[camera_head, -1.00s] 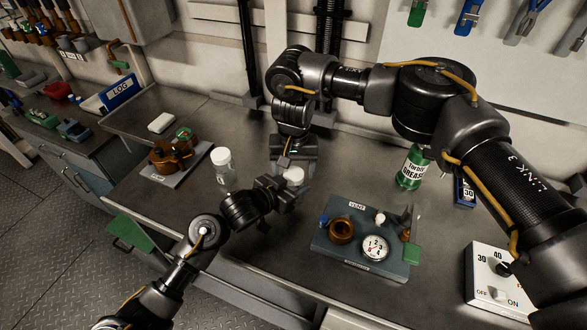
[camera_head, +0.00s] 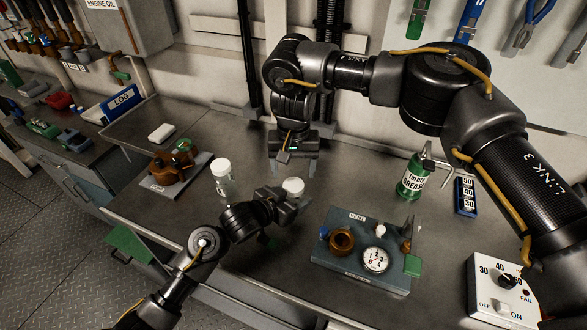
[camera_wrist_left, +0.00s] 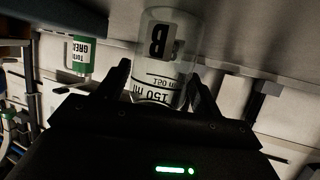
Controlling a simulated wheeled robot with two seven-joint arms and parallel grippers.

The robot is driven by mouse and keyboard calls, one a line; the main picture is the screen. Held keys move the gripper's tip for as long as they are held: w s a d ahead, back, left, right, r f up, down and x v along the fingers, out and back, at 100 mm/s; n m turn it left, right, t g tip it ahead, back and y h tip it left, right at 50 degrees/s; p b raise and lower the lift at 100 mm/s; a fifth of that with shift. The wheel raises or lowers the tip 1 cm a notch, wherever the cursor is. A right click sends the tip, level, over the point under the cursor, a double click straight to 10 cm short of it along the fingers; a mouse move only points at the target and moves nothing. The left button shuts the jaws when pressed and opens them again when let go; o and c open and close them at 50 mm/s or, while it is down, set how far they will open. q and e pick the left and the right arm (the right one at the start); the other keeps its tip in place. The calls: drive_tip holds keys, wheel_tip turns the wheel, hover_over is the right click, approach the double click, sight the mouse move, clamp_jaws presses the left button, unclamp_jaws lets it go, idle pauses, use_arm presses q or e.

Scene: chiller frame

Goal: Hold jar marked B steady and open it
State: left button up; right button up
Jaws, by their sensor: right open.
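The jar marked B (camera_wrist_left: 160,50) is clear with a white lid (camera_head: 293,186) and stands on the bench. In the left wrist view its B label and 150 ml mark show upside down. My left gripper (camera_head: 284,203) is at the jar from the front, with a finger on each side of its body, and looks shut on it; the fingers also show in the left wrist view (camera_wrist_left: 160,88). My right gripper (camera_head: 293,168) points down behind the lid, open, apart from it and empty. The lower part of the jar is hidden by my left gripper in the head view.
Another white-lidded clear jar (camera_head: 222,180) stands just left. A brown part on a grey plate (camera_head: 165,185) is further left. A blue-grey gauge block (camera_head: 350,270), a green grease can (camera_head: 412,180) and a white switch box (camera_head: 495,290) are right.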

use_arm(q)
drive_tip(key=shift+o, duration=1)
drive_tip(key=shift+r, duration=0.1)
drive_tip(key=v, duration=1)
drive_tip(key=shift+s+a, duration=0.2)
drive_tip(key=shift+a, duration=0.05)
